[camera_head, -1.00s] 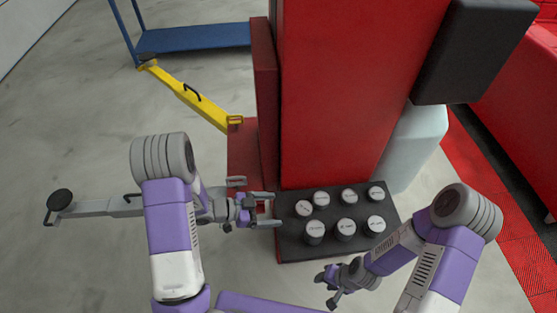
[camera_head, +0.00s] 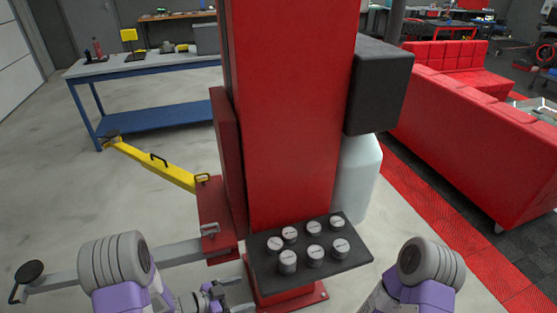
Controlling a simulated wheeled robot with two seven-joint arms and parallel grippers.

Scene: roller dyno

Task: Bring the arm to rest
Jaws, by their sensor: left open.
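My left arm comes in at the lower left, with its grey ribbed joint (camera_head: 118,262) in front of the red lift column. My left gripper (camera_head: 236,300) is at the bottom edge, partly cut off, left of the black tray's front corner. It is open and I see nothing held in it. My right arm (camera_head: 420,275) shows only its ribbed joint and a purple link at the lower right. My right gripper is out of the picture.
A black tray (camera_head: 318,268) with several silver-grey round pieces juts from the red column (camera_head: 290,120). Grey (camera_head: 185,253) and yellow (camera_head: 155,165) lift arms reach left. A blue workbench (camera_head: 150,118) and red sofa (camera_head: 470,150) stand behind. Grey floor left is open.

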